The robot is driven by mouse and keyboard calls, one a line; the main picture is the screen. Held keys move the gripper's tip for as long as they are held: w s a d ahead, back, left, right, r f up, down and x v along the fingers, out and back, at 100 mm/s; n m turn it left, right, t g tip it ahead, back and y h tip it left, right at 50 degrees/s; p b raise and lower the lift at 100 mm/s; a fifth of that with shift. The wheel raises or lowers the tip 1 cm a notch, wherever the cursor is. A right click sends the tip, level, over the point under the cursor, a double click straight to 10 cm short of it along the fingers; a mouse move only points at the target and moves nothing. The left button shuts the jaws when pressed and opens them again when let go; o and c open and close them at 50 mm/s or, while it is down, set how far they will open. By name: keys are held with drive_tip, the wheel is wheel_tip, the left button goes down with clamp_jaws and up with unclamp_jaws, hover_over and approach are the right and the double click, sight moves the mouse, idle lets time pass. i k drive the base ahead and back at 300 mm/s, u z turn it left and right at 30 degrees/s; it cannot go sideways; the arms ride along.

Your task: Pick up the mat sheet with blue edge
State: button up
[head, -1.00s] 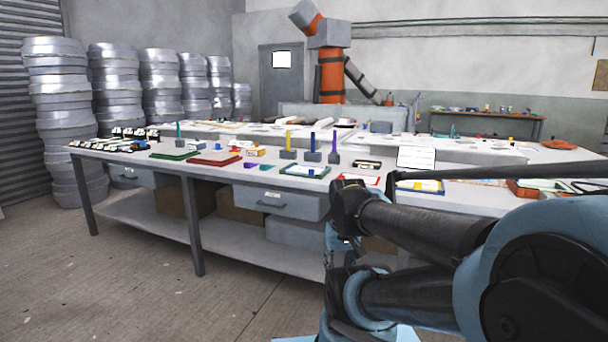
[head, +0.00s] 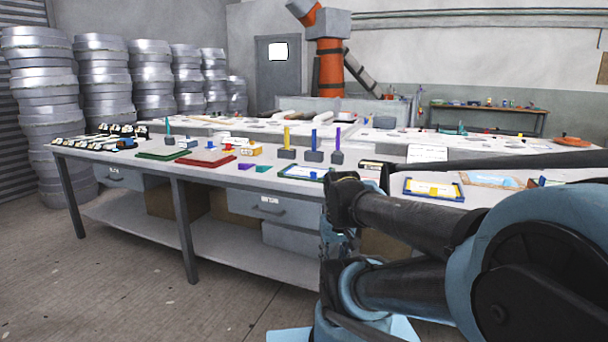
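I cannot tell for sure which one is the task's mat sheet. My folded arm fills the lower right. My gripper does not show clearly, so its fingers cannot be made out.
The table (head: 110,153) holds a green-edged sheet (head: 163,154), a red sheet (head: 207,158), coloured upright-handled tools (head: 313,152) and small blocks. A drawer (head: 270,206) and lower shelf are beneath it. Stacked grey rolls (head: 45,90) stand at the left. Open floor (head: 100,280) lies in front.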

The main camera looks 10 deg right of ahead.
sight(312, 173)
drive_tip(key=k, duration=0.5)
drive_tip(key=z, duration=1)
drive_tip(key=i, duration=0.75)
drive_tip(key=u, duration=1.2)
